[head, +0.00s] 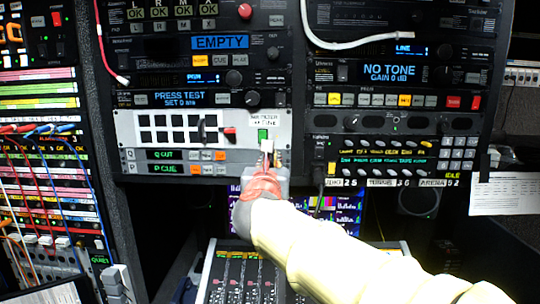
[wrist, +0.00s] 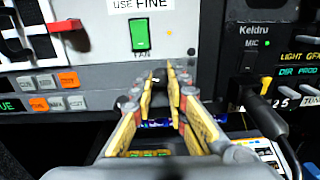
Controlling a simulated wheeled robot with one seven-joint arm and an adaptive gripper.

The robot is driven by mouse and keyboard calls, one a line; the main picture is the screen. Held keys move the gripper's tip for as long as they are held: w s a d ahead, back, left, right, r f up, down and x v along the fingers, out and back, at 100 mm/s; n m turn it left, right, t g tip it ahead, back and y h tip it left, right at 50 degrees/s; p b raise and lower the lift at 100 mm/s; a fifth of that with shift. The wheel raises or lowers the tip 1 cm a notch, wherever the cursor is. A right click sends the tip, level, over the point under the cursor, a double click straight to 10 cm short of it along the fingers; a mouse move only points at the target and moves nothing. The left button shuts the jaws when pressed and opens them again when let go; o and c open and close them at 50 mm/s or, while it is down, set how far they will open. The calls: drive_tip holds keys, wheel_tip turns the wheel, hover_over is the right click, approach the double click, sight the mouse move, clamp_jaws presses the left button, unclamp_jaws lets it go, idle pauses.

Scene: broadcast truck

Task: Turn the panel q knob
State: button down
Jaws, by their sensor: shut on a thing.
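Panel q (head: 165,155) is the thin strip marked Q OUT, under the white panel in the left rack. Its buttons show at the left of the wrist view (wrist: 58,80). My gripper (head: 268,152) is at the right end of this strip. In the wrist view, my gripper (wrist: 161,78) has its yellow fingers pointing at the grey panel face, close together, below the green FAN switch (wrist: 139,36). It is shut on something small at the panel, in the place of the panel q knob. The fingers hide the knob almost wholly, so its angle cannot be told.
The P CUE strip (head: 165,168) lies directly below panel q. A red-tipped lever (head: 229,131) stands out on the white panel to the left. A mixer desk (head: 240,275) lies below my arm.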

drive_tip(key=n+p, duration=0.3)
drive_tip(key=n, duration=0.2)
drive_tip(key=shift+f+n+p, duration=0.1)
drive_tip(key=shift+n+p, duration=0.2)
drive_tip(key=shift+p, duration=0.1)
drive_tip(key=n+p, duration=0.3)
drive_tip(key=n, duration=0.1)
drive_tip(key=shift+d+f+n+p, duration=0.1)
drive_tip(key=shift+n+p, duration=0.65)
drive_tip(key=shift+n, duration=0.15)
drive_tip(key=c, duration=1.8)
unclamp_jaws()
drive_tip(key=shift+o, duration=0.3)
drive_tip(key=shift+s, duration=0.1)
drive_tip(key=s, duration=1.1)
drive_tip(key=shift+s+a, duration=0.25)
drive_tip(key=shift+s, duration=0.15)
